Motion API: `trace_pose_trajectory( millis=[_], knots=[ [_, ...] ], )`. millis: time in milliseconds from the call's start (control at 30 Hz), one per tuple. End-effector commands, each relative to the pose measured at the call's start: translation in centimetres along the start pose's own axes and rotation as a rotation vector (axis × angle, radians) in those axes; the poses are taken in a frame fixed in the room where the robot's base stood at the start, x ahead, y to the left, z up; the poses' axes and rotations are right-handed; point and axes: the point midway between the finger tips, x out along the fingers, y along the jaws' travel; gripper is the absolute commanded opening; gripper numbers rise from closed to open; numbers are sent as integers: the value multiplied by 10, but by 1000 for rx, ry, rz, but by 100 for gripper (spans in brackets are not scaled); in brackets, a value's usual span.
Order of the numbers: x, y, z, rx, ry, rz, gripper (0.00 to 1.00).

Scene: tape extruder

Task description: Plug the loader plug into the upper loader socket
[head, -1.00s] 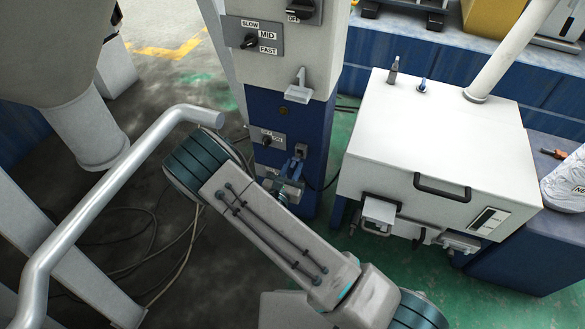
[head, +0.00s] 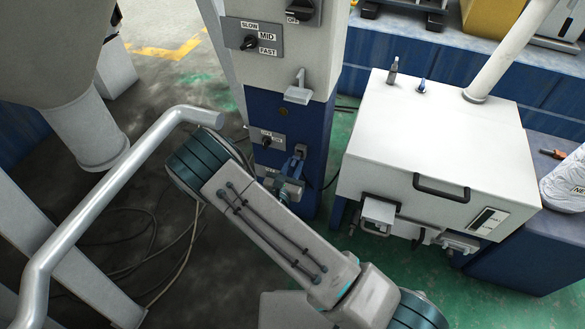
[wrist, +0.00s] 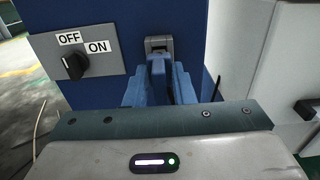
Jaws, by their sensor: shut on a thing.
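My gripper (head: 294,168) is at the blue lower part of the machine column, and it also shows in the wrist view (wrist: 158,72). Its two blue fingers are shut on the blue loader plug (wrist: 157,65), which stands upright between them. The grey loader socket (wrist: 158,43) on the blue panel is straight ahead of the plug's front end. The plug overlaps the socket's lower part in the wrist view. I cannot tell whether it is touching or inside. In the head view the gripper mostly hides the plug and socket.
An OFF/ON switch plate (wrist: 75,57) is left of the socket. A white shelf-like bracket (head: 298,92) sticks out above it. A white box machine (head: 430,145) stands to the right. A bent grey pipe rail (head: 105,190) is to the left.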

Motion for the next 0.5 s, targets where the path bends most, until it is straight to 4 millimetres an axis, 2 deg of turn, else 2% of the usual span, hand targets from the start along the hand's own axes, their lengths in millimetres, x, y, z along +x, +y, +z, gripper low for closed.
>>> trace_pose_trajectory(
  millis=[500],
  knots=[
    [14, 0, 0, 1, 0, -2, 0]
  ],
)
